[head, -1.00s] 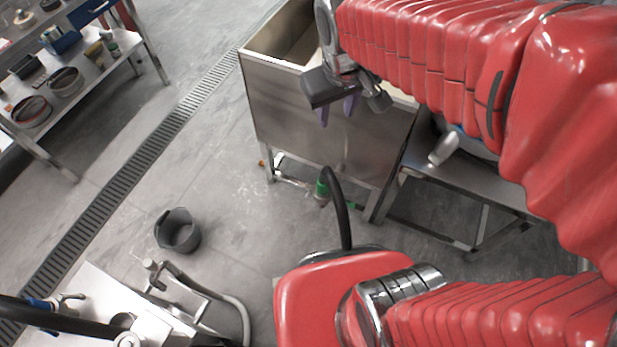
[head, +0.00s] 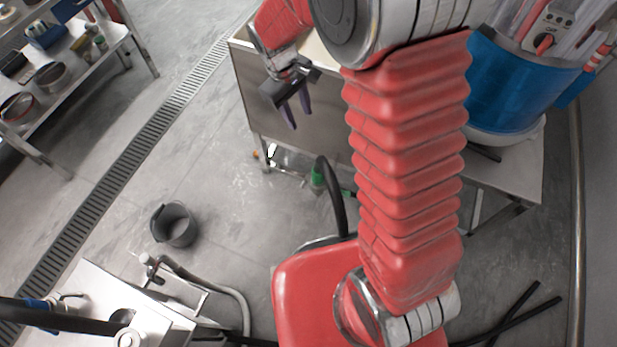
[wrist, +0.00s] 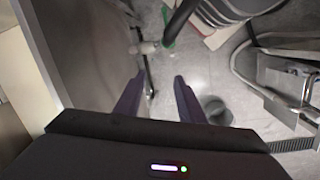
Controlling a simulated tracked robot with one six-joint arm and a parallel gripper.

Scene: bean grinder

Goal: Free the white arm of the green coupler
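The green coupler (head: 318,178) is low by the floor in front of the steel sink, at the end of a black hose. It also shows at the top of the wrist view (wrist: 169,28), beside the hose. A small pale piece (wrist: 144,48) lies left of it in the wrist view; I cannot tell if this is the white arm or how it is held. My gripper (head: 300,118) is in front of the sink's front wall, above and left of the coupler. Its two purple fingers are apart and empty, pointing down; they also show in the wrist view (wrist: 160,78).
The steel sink (head: 300,105) stands close behind my gripper, its wall along the left of the wrist view. A dark bucket (head: 174,226) stands on the floor at left. The black hose (head: 335,200) arches right of the coupler. Open floor lies left of the coupler.

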